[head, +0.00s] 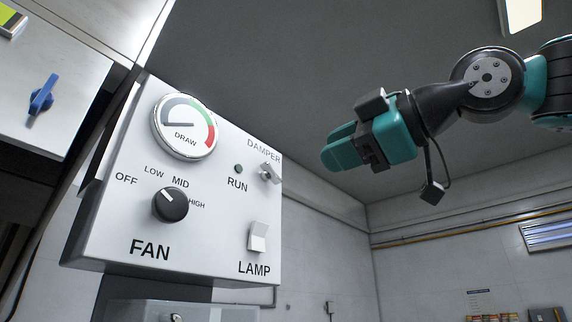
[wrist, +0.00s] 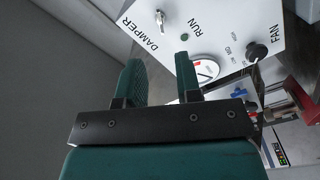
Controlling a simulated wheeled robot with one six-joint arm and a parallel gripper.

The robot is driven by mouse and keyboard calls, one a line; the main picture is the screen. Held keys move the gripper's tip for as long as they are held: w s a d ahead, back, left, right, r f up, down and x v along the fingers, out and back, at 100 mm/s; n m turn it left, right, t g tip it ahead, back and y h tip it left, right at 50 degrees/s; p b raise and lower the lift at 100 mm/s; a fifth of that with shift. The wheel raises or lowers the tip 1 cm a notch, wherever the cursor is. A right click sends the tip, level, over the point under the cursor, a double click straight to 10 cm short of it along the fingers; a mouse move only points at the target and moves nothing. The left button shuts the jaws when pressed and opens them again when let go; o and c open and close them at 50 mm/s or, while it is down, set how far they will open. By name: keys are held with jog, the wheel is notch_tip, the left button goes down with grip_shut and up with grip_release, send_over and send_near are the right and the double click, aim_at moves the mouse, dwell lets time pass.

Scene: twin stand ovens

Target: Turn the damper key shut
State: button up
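The damper key (head: 268,172) is a small metal key under the word DAMPER at the right edge of a white control panel (head: 215,235). It also shows in the wrist view (wrist: 160,20), near the top, beyond my fingertips. My gripper (head: 332,143) is to the right of the key in the head view, apart from the panel. In the wrist view its two green fingers (wrist: 158,72) stand apart with nothing between them. The gripper is open and empty.
The panel also carries a DRAW gauge (head: 185,127), a black FAN knob (head: 170,204), a green RUN lamp (head: 238,169) and a white LAMP switch (head: 257,237). A blue handle (head: 42,95) is at the far left. The space right of the panel is clear.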

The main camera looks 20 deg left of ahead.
aim_at(277, 175)
jog(key=shift+p+x, duration=1.8)
jog(key=shift+x, duration=3.2)
jog(key=shift+c, duration=0.5)
grip_shut()
